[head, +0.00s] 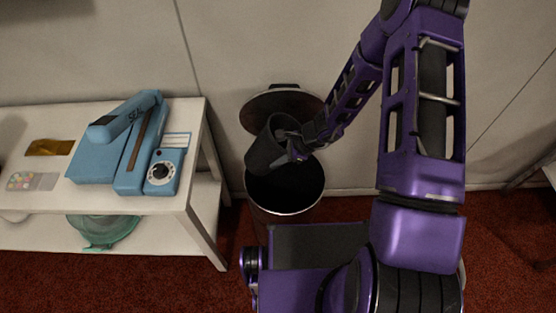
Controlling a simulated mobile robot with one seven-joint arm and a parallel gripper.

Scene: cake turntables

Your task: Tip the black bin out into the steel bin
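The black bin (262,153) is in the head view, held tilted above the steel bin. My gripper (291,150) is at the black bin's right side and appears closed on its wall or rim. The fingertips are partly hidden against the dark bin. The steel bin (286,211) stands on the floor, round, with a bright rim and a dark inside. Its lid (302,101) is raised at the back, against the wall. The black bin's contents cannot be seen.
A white table (185,201) stands at the left with a blue machine (100,159) on it. A teal bowl-like item (103,230) is on its lower shelf. The wall is close behind the steel bin. Red carpet (510,255) is open at the right.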

